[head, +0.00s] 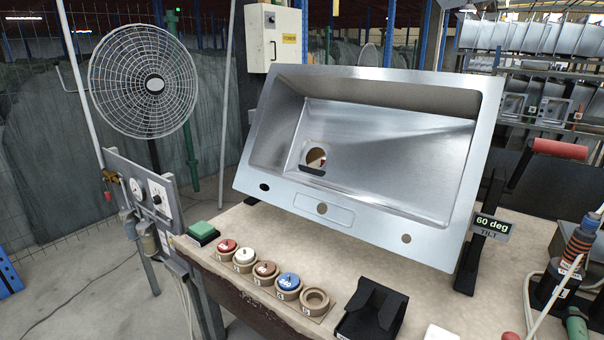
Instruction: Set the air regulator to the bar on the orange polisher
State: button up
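A grey upright panel (118,178) stands at the left. It carries a round gauge (137,191), a square white dial plate with a dark centre (160,197), and two filter bowls below, which look like the air regulator set. The gauge and dial markings are too small to read. An orange and black polisher (580,241) stands at the right edge, partly cut off. A small white label (563,293) is on its black base, and I cannot read a bar value on it. My gripper is not in view.
A steel sink (375,205) is tilted on a stand marked "60 deg TILT" on the bench (470,312). Several numbered discs in holders, a green pad (203,230) and a black box (372,309) line the front. A caged fan (143,80) stands behind the panel.

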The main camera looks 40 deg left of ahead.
aim_at(157, 199)
jog(key=k+u, duration=0.1)
jog(key=k, duration=0.5)
jog(key=u, duration=0.4)
jog(key=j+u, duration=0.1)
jog(key=u, duration=0.65)
jog(key=j+u, duration=0.1)
jog(key=u, duration=0.25)
jog(key=i+j, duration=0.25)
jog(key=i, duration=0.2)
jog(key=i+j+u, duration=0.1)
jog(key=i+j, duration=0.15)
jog(key=i, duration=0.15)
jog(key=i+j, duration=0.25)
jog(key=i, duration=0.2)
jog(key=i+j+u, duration=0.1)
jog(key=i, duration=0.35)
jog(key=j, duration=0.1)
